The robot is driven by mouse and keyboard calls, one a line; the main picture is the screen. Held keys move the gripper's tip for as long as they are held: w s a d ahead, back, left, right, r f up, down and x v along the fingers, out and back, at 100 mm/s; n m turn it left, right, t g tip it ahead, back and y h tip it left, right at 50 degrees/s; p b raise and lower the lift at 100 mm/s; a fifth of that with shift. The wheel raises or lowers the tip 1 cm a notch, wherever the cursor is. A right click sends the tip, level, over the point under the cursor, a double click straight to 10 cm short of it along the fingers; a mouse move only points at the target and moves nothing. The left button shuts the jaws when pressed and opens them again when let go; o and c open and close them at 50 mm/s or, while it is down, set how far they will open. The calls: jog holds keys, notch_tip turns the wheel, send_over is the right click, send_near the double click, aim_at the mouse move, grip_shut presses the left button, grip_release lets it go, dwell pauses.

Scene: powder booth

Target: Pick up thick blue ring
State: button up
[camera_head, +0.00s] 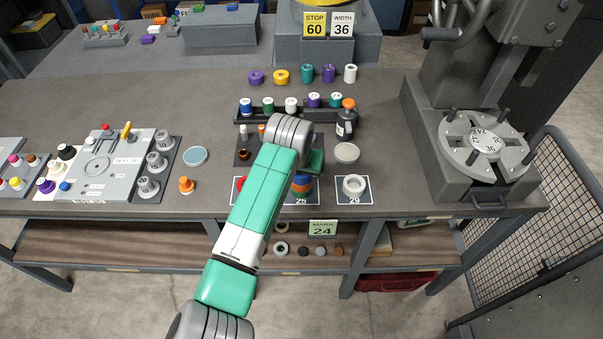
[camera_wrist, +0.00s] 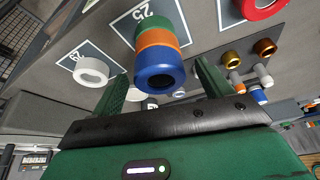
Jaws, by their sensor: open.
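The thick blue ring (camera_wrist: 160,76) is the nearest ring of a stack in the wrist view, with an orange ring (camera_wrist: 160,37) and a green ring (camera_wrist: 156,10) behind it on the card marked 25. In the head view the stack (camera_head: 302,184) is partly covered by my arm. My gripper (camera_wrist: 158,68) is open; its green fingers lie to either side of the blue ring in the wrist view. I see no clear contact. In the head view the gripper (camera_head: 315,161) is mostly hidden behind my wrist.
A white ring (camera_head: 355,186) sits on the card to the right. A red ring (camera_wrist: 262,5) sits on the card at the other side. A dark bottle with an orange cap (camera_head: 346,121) and several small pegs stand behind. A round fixture (camera_head: 485,142) stands at right.

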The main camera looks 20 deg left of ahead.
jog(key=c, duration=1.2)
jog(key=shift+r, duration=0.2)
